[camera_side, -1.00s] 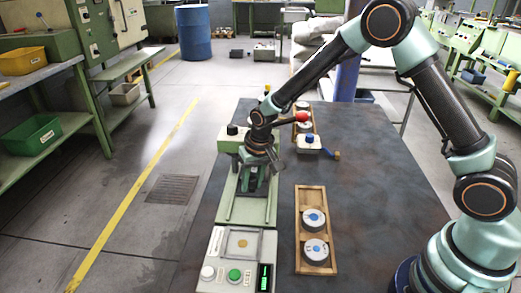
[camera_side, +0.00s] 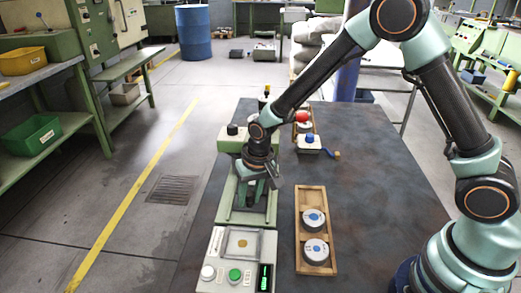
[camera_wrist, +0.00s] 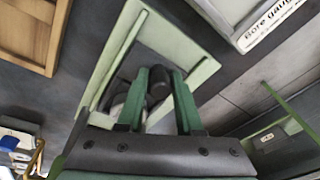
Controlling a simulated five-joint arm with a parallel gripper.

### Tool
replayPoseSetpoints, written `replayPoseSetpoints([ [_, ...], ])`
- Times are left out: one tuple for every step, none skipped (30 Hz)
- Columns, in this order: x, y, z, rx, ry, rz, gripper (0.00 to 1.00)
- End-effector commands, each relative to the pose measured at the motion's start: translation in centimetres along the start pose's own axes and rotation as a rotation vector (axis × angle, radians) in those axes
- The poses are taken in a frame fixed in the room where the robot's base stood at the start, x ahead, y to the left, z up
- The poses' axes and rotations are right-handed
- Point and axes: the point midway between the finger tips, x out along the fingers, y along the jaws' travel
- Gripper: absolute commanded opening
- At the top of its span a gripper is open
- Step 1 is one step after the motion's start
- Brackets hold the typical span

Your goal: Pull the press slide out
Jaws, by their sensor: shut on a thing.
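The green press bed (camera_side: 247,217) runs along the left part of the table, with two raised rails on it. My gripper (camera_side: 257,200) is low over the bed, between the rails. In the wrist view its two green fingers (camera_wrist: 159,100) are shut on a dark upright knob (camera_wrist: 158,82), which I take for the handle of the press slide. The slide itself is mostly hidden beneath my gripper. A grey round part shows just left of the fingers in the wrist view; I cannot tell what it is.
A bore gauge box (camera_side: 216,245) with a green button stands at the bed's near end. A wooden tray (camera_side: 301,235) with two round parts lies to the right. A blue-topped device (camera_side: 309,143) and a second tray stand farther back. The table's right side is clear.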

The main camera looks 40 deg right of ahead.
Motion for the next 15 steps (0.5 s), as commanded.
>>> replayPoseSetpoints([
  [0.1, 0.0, 0.5, -0.001, -0.007, 0.003, 0.04],
  [0.0, -0.1, 0.6, -0.001, -0.008, 0.003, 0.04],
  [0.0, -0.2, 0.8, 0.000, -0.008, 0.002, 0.04],
  [0.0, -0.3, 0.9, 0.000, -0.009, 0.002, 0.04],
  [0.0, -0.3, 1.1, 0.001, -0.010, 0.002, 0.04],
  [0.0, -0.4, 1.3, 0.001, -0.011, 0.001, 0.04],
  [0.0, -0.5, 1.5, 0.001, -0.011, 0.001, 0.04],
  [0.0, -0.6, 1.6, 0.000, -0.012, 0.001, 0.04],
  [-0.1, -0.7, 1.8, 0.000, -0.012, 0.000, 0.04],
  [-0.1, -0.8, 1.9, 0.000, -0.012, 0.000, 0.04],
  [-0.1, -0.9, 2.0, 0.000, -0.013, -0.001, 0.04],
  [-0.1, -1.0, 2.2, 0.000, -0.013, -0.002, 0.04],
  [-0.1, -1.1, 2.3, 0.001, -0.013, -0.002, 0.04],
  [-0.2, -1.2, 2.5, 0.001, -0.014, -0.002, 0.04],
  [-0.2, -1.3, 2.7, 0.001, -0.014, -0.003, 0.04],
])
